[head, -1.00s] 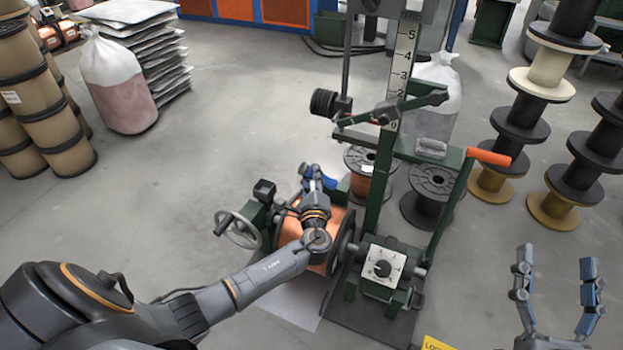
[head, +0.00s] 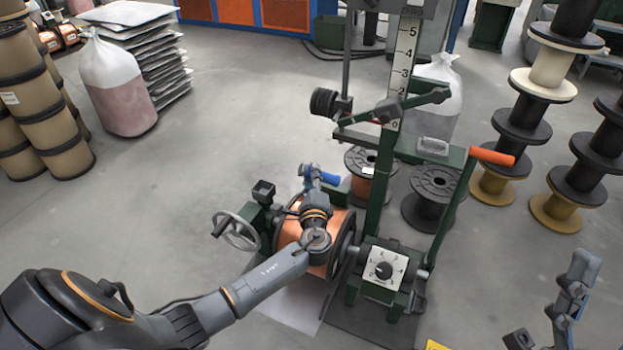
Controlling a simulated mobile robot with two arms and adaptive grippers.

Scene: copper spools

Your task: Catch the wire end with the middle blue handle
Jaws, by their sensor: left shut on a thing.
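My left gripper (head: 318,183) is above the far side of the copper spool (head: 289,233), which sits in the green winding machine. It is shut on a small blue piece, which looks like the blue handle (head: 329,177). My own wrist covers part of the spool and the near side of the handle. I cannot make out the wire end; it is too thin or hidden. My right gripper (head: 553,303) is at the lower right, empty, with its fingers apart; its lower part is cut off by the frame edge.
The machine has a handwheel (head: 237,231) at left, a dial box (head: 384,270) at front, and a tall numbered scale (head: 402,70). An orange lever (head: 491,157) sticks out right. Black spools (head: 436,193) stand behind.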

